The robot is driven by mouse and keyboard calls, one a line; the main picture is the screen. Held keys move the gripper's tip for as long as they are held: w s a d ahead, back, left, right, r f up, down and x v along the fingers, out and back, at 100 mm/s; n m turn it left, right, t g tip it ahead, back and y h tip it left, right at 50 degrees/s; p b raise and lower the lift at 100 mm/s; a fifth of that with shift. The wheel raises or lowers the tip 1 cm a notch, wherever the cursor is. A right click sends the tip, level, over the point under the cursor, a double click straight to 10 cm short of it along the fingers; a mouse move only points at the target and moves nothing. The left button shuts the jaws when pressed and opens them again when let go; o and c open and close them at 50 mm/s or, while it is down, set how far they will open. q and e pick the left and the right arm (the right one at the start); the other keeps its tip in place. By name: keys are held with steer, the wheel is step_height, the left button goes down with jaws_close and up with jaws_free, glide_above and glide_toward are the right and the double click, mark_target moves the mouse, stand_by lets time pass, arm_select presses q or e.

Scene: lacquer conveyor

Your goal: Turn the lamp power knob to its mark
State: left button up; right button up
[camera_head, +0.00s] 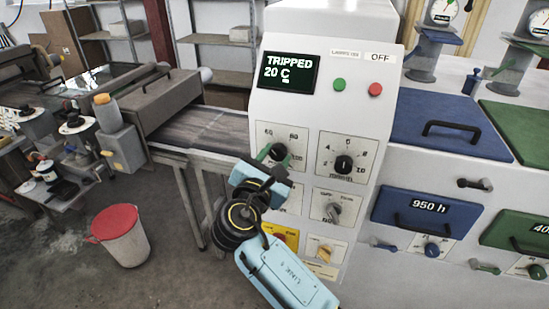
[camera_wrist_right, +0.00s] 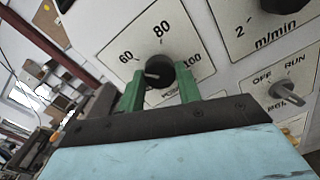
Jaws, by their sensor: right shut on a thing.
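The lamp power knob (camera_head: 279,151) is a black dial at the upper left of the control panel's front. In the right wrist view the knob (camera_wrist_right: 160,70) sits below a printed scale of 60, 80 and 100, and its pale pointer line points left, near the 60 side. My right gripper (camera_head: 276,155) has its green fingers on either side of the knob and is shut on it. I cannot make out a separate target mark on the scale. My left gripper is not in view.
The panel's display (camera_head: 288,73) reads "TRIPPED 20 C". A green button (camera_head: 339,84) and a red button (camera_head: 375,89) sit beside it. The conveyor speed knob (camera_head: 344,164) is close right of the gripper. Below are a switch (camera_head: 333,212) and a yellow knob (camera_head: 324,253).

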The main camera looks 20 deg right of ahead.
steer(key=o, duration=1)
steer(key=shift+s, duration=0.1)
steer(key=b+v, duration=0.3)
steer(key=v, duration=1)
steer(key=shift+s+a+f, duration=0.1)
steer(key=shift+f, duration=0.05)
